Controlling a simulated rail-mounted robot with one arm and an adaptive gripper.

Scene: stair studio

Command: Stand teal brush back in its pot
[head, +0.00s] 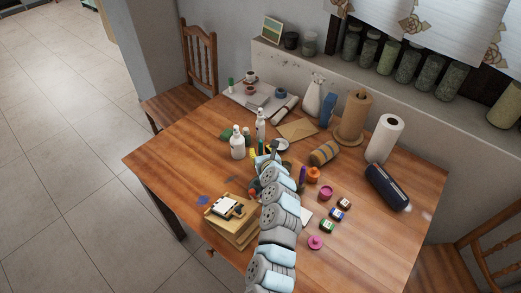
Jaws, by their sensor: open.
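My gripper (269,157) is at the far end of my arm, over the middle of the table. It is small and partly hidden by my own arm links; I see nothing held in it. A slim teal-green upright thing (261,146) shows just behind and left of it, possibly the teal brush; I cannot tell whether it touches the gripper. A slim purple thing (302,173) stands right of my arm, beside a small orange pot (313,174). I cannot tell which pot belongs to the teal brush.
White bottles (238,147) stand left of the gripper. A wooden box (231,222) is left of my arm. Small ink jars (336,212) and a pink lid (315,242) lie right. A dark cylinder (387,188) and paper roll (384,138) are farther right. The table's left corner is clear.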

